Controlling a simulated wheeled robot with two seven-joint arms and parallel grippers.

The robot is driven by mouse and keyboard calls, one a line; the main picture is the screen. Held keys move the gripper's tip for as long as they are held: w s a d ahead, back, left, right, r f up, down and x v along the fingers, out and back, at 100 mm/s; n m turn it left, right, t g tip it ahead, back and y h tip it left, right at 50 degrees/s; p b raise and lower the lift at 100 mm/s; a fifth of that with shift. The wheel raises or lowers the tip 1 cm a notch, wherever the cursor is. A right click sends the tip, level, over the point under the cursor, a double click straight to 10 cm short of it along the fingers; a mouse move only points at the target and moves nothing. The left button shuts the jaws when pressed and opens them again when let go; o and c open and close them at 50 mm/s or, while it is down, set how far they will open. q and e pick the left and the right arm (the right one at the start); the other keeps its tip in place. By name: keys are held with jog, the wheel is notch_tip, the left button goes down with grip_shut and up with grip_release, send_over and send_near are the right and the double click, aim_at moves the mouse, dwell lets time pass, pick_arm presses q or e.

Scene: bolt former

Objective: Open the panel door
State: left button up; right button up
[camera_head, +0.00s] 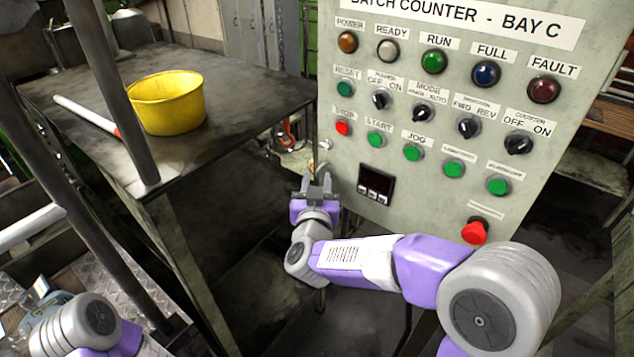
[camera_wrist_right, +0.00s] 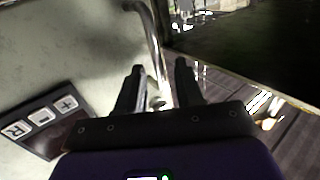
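The panel door (camera_head: 420,165) is the grey-green front labelled "BATCH COUNTER - BAY C" and looks shut. It also fills the left of the right wrist view (camera_wrist_right: 65,65). A metal bar handle (camera_wrist_right: 152,45) runs near the panel's edge in that view. My right gripper (camera_head: 317,182) is at the panel's lower left edge. In the wrist view its two fingers (camera_wrist_right: 160,80) are apart, with the handle's lower end appearing between them. I cannot tell whether they touch it. My left arm shows at the lower left, but its gripper is out of view.
A dark table (camera_head: 65,105) stands left of the panel, with a yellow bucket (camera_head: 168,105) and a white-and-red rod (camera_head: 85,115). Dark posts cross the left side. A red emergency button (camera_head: 474,232) sticks out at the panel's lower right.

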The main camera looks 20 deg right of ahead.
grip_shut()
dwell(1.4)
